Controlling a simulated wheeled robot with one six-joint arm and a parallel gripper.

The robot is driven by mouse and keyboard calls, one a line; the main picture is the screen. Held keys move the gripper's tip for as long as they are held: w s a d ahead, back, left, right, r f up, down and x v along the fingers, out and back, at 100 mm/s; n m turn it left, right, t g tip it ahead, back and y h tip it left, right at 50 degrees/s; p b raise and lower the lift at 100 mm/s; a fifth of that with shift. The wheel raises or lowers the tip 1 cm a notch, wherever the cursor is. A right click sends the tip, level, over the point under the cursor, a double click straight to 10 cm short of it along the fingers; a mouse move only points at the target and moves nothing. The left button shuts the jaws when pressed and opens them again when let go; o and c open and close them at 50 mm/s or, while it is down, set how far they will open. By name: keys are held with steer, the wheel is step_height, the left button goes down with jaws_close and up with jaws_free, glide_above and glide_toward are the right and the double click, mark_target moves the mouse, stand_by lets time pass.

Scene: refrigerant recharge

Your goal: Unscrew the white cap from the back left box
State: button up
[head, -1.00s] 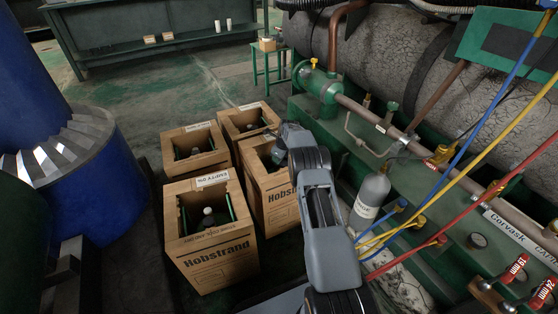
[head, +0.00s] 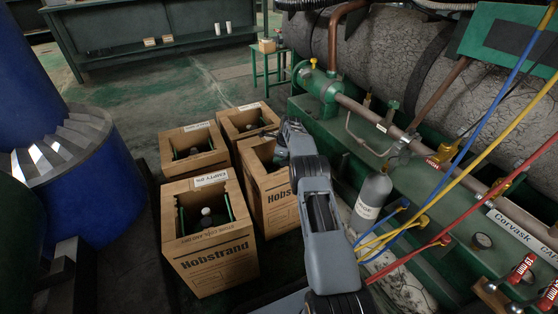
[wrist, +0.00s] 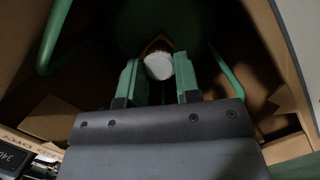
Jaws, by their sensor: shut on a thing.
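The cap sits over a dark green cylinder (wrist: 205,40) inside a crate. The contact between fingers and cap is partly in shadow.
The front left box (head: 210,262) holds another cylinder with a pale cap (head: 206,212). The back right box (head: 247,120) stands close behind. Green machinery with a grey bottle (head: 373,192) and coloured hoses (head: 470,140) stands to the right. Blue drums (head: 75,160) are at left.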

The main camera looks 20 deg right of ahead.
steer(key=shift+n, duration=0.4)
steer(key=o, duration=1)
steer(key=shift+c, duration=0.2)
